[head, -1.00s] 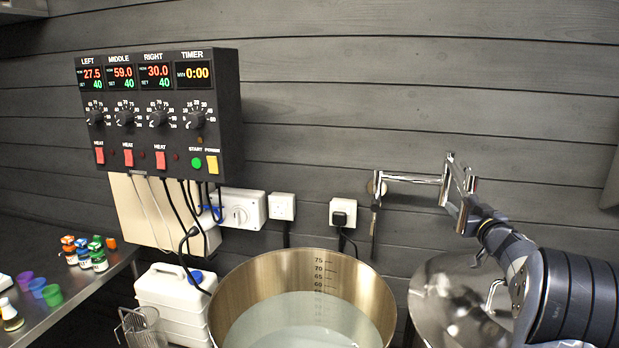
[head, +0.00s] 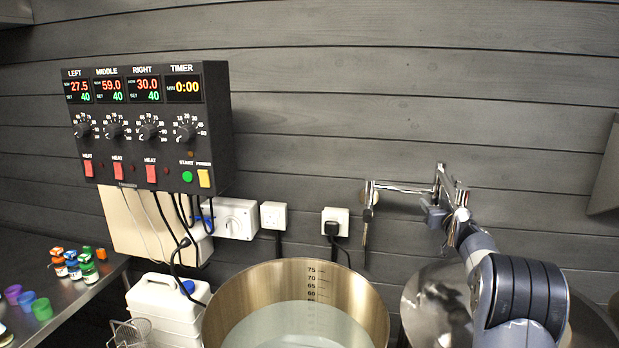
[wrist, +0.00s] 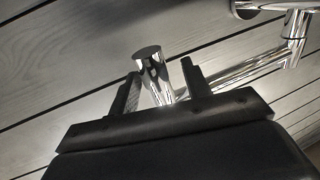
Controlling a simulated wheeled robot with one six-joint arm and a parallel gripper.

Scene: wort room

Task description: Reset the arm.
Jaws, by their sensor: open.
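My gripper (wrist: 160,70) shows in the wrist view with its two dark fingers apart. A chrome post of the wall tap (wrist: 153,72) stands in line with the gap between them; I cannot tell whether they touch it. In the head view my arm rises at the right, and its end, with my gripper (head: 434,210), is beside the folding chrome tap (head: 405,188) on the wall. The fingers are small and partly merge with the chrome there.
A steel pot (head: 225,318) of clear liquid stands left of my arm, with a shiny round lid or vessel (head: 425,300) behind the arm. A control box (head: 150,110) hangs on the wall. Bottles and coloured cups stand on a steel bench (head: 70,308) at left.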

